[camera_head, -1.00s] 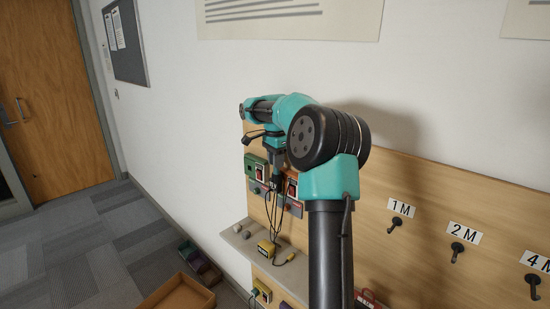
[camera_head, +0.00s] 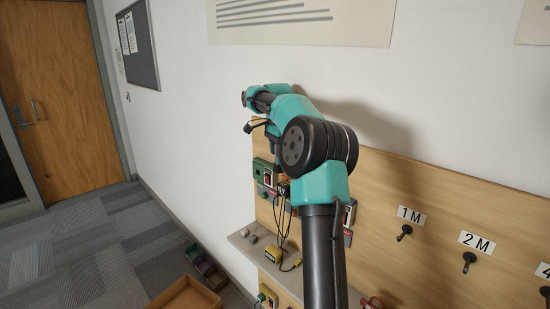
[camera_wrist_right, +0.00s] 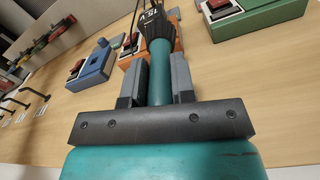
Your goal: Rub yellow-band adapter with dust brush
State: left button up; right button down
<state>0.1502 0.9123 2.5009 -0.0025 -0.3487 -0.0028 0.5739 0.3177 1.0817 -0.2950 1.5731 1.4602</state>
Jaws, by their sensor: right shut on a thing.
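My right gripper (camera_wrist_right: 160,72) is shut on a teal cylindrical grip below a black block marked "15 V" (camera_wrist_right: 160,22). Dark cables run up from that block. In the head view my right gripper (camera_head: 281,178) is small and partly hidden, close to the wall panel. A yellow block (camera_head: 277,256) with a cable lies on the narrow shelf. I cannot tell whether it is the yellow-band adapter. I cannot make out a dust brush. My left gripper is not in view.
The shelf (camera_head: 239,243) also bears small grey lumps (camera_head: 253,239). Switch boxes, one green (camera_head: 262,171), one blue (camera_wrist_right: 94,66) and one orange (camera_wrist_right: 135,60), sit on the wooden panel. Hooks (camera_head: 404,232) are at right. An open wooden box (camera_head: 186,297) is below.

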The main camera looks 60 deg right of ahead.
jog(key=shift+r, duration=1.65)
jog(key=shift+s, duration=0.1)
